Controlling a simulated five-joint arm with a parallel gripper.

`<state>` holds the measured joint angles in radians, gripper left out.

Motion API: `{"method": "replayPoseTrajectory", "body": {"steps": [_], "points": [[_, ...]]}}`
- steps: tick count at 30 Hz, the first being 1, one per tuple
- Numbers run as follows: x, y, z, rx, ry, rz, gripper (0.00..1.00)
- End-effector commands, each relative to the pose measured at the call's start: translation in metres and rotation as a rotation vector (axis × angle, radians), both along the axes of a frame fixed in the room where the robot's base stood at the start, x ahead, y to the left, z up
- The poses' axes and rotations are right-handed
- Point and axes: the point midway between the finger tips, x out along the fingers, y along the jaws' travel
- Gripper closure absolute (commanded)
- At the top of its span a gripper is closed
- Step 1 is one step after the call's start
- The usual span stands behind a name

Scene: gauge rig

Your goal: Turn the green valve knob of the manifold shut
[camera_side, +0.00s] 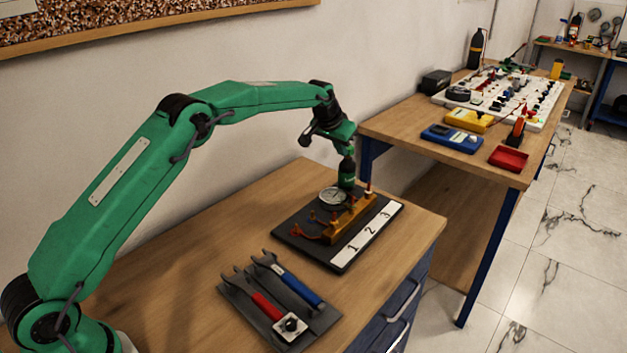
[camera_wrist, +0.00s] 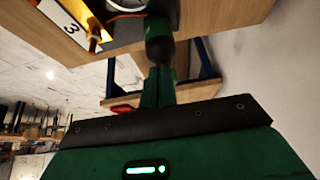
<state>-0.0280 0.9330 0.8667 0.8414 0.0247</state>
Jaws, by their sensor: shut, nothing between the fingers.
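The manifold (camera_side: 349,222) is a brass-orange block with small red-tipped fittings, on a black board (camera_side: 293,234) in the side view. A round white-faced gauge (camera_side: 332,196) stands at its back. My gripper (camera_side: 347,184) points down just behind the far end of the block, beside the gauge. It is shut and empty. In the wrist view my gripper (camera_wrist: 158,48) reaches up toward the top edge, with part of the block (camera_wrist: 72,12) to its left. I cannot pick out the green knob; green at the gripper blends with my fingers, and contact is unclear.
A white strip numbered 1, 2, 3 (camera_side: 366,237) runs along the board's front. Red and blue-handled wrenches (camera_side: 285,290) lie on a dark mat nearer my base. A second bench (camera_side: 480,150) with instruments stands behind right. Bare wood surrounds the board.

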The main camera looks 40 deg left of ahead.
Motion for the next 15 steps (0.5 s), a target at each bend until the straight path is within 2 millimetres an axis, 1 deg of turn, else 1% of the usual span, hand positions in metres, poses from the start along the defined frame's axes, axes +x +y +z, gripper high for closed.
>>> {"method": "replayPoseTrajectory", "body": {"steps": [15], "points": [[0.0009, 0.0112, -0.0001, 0.006, 0.001, 0.003, 1.0]]}}
